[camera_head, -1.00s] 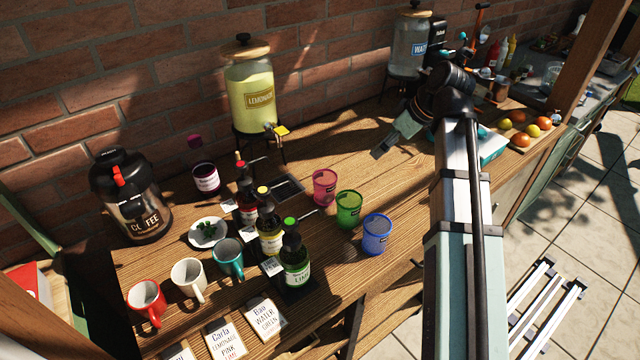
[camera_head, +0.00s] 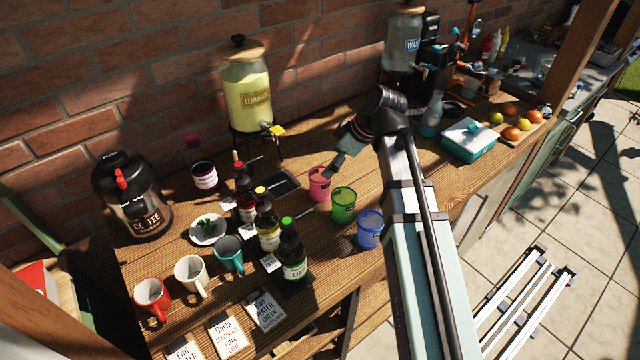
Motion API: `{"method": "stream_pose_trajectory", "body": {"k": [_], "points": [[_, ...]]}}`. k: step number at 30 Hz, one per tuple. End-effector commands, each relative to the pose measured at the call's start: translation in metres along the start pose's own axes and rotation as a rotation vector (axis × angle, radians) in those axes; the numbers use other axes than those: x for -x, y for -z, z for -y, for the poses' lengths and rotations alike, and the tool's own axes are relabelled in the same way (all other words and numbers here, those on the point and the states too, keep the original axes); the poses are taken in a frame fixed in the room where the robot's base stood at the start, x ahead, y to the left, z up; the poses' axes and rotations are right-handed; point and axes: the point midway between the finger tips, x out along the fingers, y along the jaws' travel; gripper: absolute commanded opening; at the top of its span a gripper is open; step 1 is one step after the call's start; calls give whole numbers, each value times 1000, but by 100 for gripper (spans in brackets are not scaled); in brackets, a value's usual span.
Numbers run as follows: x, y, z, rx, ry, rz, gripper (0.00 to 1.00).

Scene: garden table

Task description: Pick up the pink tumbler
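The pink tumbler (camera_head: 318,186) stands upright on the wooden table, at the back of a short row of tumblers. The green tumbler (camera_head: 343,206) and the blue tumbler (camera_head: 370,229) stand in front of it to the right. My gripper (camera_head: 333,168) is just above and to the right of the pink tumbler's rim, pointing down and left. It overlaps the tumbler's right edge in the picture; I cannot tell whether they touch. The finger gap is too small and dark to read.
Syrup bottles (camera_head: 267,226) stand left of the tumblers, beside a dark tray (camera_head: 284,186). The lemonade dispenser (camera_head: 247,88) stands behind. Mugs (camera_head: 190,272) and name cards (camera_head: 227,335) are at front left. A teal box (camera_head: 468,140) is to the right. Table right of the tumblers is mostly clear.

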Motion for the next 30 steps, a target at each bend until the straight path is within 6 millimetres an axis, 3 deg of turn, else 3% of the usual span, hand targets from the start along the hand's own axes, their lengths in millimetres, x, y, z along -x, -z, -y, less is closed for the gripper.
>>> {"method": "stream_pose_trajectory", "body": {"k": [30], "points": [[-75, -2, 1, 0, -1, 0, 96]]}}
